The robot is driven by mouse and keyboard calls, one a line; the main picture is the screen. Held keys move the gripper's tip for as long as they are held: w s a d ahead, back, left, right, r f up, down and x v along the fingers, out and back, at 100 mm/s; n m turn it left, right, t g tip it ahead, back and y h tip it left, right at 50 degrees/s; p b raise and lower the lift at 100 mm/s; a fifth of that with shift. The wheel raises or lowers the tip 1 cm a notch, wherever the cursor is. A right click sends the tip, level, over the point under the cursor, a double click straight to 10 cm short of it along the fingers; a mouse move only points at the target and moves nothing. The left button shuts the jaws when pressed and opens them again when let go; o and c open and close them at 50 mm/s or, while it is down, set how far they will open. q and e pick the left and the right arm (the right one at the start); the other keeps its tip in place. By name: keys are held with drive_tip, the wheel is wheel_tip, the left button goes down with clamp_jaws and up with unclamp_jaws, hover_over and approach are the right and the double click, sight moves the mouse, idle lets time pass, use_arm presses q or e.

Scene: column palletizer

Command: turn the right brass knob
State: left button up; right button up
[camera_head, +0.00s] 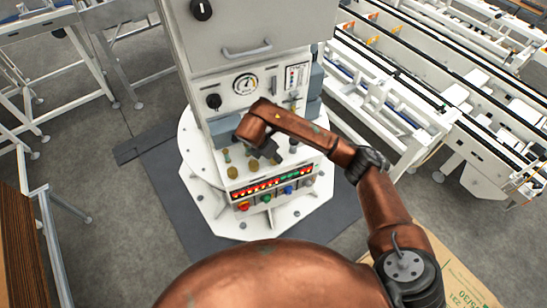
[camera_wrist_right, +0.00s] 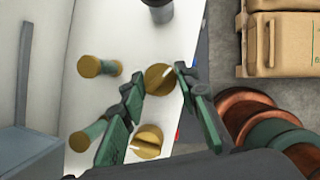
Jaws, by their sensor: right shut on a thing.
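The right brass knob (camera_wrist_right: 157,79) stands on the white sloped panel, a round cap with a pale pointer line. My right gripper (camera_wrist_right: 165,90) has its green-and-dark fingers on either side of this knob and is shut on it. The left brass knob (camera_wrist_right: 148,141) lies beside one finger, partly covered by it. In the head view both the left brass knob (camera_head: 232,172) and the right brass knob (camera_head: 253,165) show on the console below my right arm. The wrist and arm hide part of the panel there. My left gripper is not in view.
Two brass-capped green posts (camera_wrist_right: 89,66) stand farther back on the panel. A dark knob (camera_wrist_right: 158,4) is at the top edge. Lit indicators and coloured buttons (camera_head: 265,198) line the console front. A gauge (camera_head: 245,84) and handle (camera_head: 247,50) are above. Conveyors (camera_head: 440,100) stand right.

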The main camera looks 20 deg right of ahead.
drive_tip(key=m+g, duration=0.1)
drive_tip(key=m, duration=0.2)
drive_tip(key=shift+w+a+m, duration=0.1)
drive_tip(key=shift+m, duration=0.3)
drive_tip(key=m+g, duration=0.1)
drive_tip(key=m, duration=0.2)
drive_tip(key=shift+w+m+g, duration=0.1)
drive_tip(key=shift+m+g, duration=0.2)
drive_tip(key=shift+g, duration=0.1)
drive_tip(key=shift+m+g, duration=0.6)
drive_tip(key=shift+m, duration=1.3)
drive_tip(key=o, duration=1.1)
drive_tip(key=shift+w, duration=0.1)
